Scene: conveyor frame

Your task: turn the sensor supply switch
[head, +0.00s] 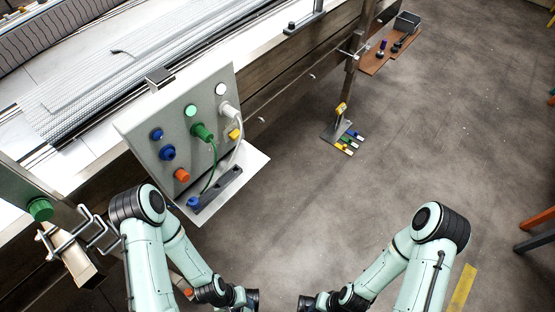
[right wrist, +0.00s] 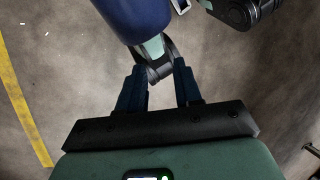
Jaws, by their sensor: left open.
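A grey control panel (head: 155,123) stands at the conveyor's edge in the head view. It carries blue knobs (head: 167,153), an orange knob (head: 182,175), a green plug (head: 201,132) with a cable, a white plug (head: 227,109) and a yellow part (head: 235,134). No label is readable, so I cannot tell which one is the sensor supply switch. My left gripper (head: 252,300) is low in the picture, below and right of the panel, apart from it, open. My right gripper (head: 304,303) is at the bottom edge; in the right wrist view (right wrist: 160,85) its fingers stand apart.
A green button (head: 40,209) sits on a post at the left. A dark bracket (head: 215,190) with a blue knob lies below the panel. The conveyor (head: 130,70) runs behind. A brown shelf (head: 391,48) with small items is at the upper right. The floor at centre right is clear.

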